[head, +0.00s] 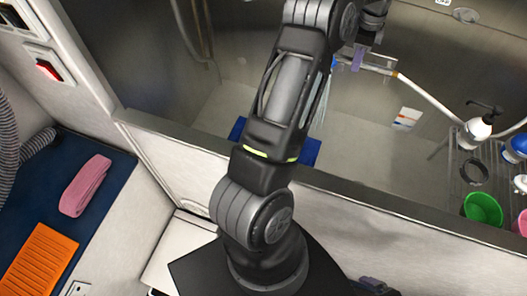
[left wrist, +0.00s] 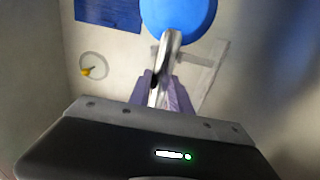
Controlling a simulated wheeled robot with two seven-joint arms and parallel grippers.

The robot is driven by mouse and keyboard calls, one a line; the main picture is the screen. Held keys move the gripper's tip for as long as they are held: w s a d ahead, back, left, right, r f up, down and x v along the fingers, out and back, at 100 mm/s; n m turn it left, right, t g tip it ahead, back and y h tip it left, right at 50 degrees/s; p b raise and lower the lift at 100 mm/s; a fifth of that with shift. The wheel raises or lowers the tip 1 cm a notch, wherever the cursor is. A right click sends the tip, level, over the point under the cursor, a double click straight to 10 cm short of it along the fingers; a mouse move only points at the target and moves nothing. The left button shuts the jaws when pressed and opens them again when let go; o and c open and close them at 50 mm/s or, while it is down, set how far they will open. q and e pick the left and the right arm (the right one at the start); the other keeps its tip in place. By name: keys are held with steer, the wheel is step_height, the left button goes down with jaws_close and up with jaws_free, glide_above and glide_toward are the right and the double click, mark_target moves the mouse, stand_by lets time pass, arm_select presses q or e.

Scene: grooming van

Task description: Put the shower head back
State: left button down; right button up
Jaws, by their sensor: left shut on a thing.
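The shower head shows in the left wrist view as a round blue head (left wrist: 178,14) on a grey handle (left wrist: 168,50). My left gripper (left wrist: 165,95) is shut on this handle, its purple fingers on either side. In the head view, my left gripper (head: 357,60) is at the top, over the tub, with the handle crossing it. A white hose (head: 430,97) runs from the handle's right end towards the shelf. My left arm hides much of the middle. I cannot make out the shower head's holder. My right gripper is not in view.
The tub's front rim (head: 400,212) crosses the view. A pump bottle (head: 475,130) and a green bowl (head: 483,208) are at the wire rack on the right. A pink towel (head: 85,186) and an orange mat (head: 40,262) lie left.

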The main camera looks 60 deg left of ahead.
arm_select(q)
steer(key=shift+f, duration=0.1)
steer(key=c, duration=1.1)
jaws_free()
step_height(320, 180, up, 8)
steer(key=shift+f, duration=0.1)
stand_by(0.7)
